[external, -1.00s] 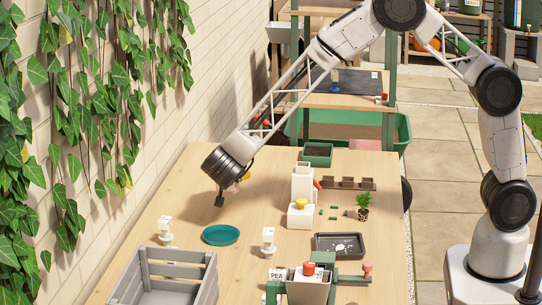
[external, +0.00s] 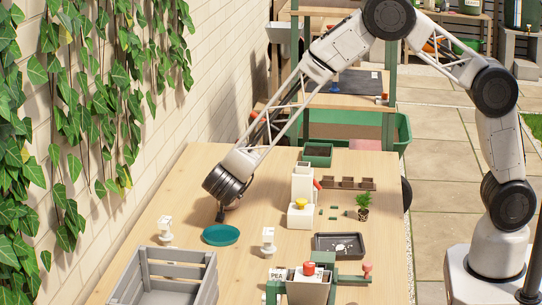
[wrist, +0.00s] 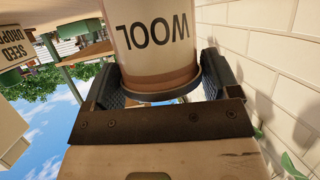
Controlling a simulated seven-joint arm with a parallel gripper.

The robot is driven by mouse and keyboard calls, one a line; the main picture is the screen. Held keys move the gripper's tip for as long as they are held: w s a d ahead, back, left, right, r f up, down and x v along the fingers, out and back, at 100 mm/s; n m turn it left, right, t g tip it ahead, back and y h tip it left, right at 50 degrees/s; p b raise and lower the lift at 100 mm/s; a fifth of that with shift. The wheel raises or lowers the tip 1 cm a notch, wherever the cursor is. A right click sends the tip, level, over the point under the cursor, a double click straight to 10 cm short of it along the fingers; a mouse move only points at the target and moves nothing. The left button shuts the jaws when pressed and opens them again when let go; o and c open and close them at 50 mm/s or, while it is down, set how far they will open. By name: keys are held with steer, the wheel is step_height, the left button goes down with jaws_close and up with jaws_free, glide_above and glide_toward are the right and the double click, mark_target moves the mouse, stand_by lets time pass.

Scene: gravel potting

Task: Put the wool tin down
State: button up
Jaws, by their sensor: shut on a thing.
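The wool tin (wrist: 155,35) is pale with a brownish lower band and the word WOOL, upside down in the wrist view. My gripper (wrist: 158,82) has its two dark fingers on either side of the tin, shut on it. In the external view my gripper (external: 220,214) hangs low over the wooden table, just behind the teal saucer (external: 221,235). My wrist hides the tin there, so I cannot tell whether it touches the table.
A white figure-like piece (external: 165,231) stands left of the saucer and another (external: 268,240) right of it. A grey slatted crate (external: 203,272) is at the front. The brick wall (external: 150,125) runs along the left. A white dispenser (external: 303,182) stands to the right.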

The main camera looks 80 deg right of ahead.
stand_by(0.3)
steer(key=o, duration=1)
steer(key=shift+f, duration=0.15)
steer(key=shift+c, duration=0.2)
steer(key=shift+a+r, duration=0.1)
steer(key=shift+r, duration=0.15)
steer(key=shift+v, duration=1.85)
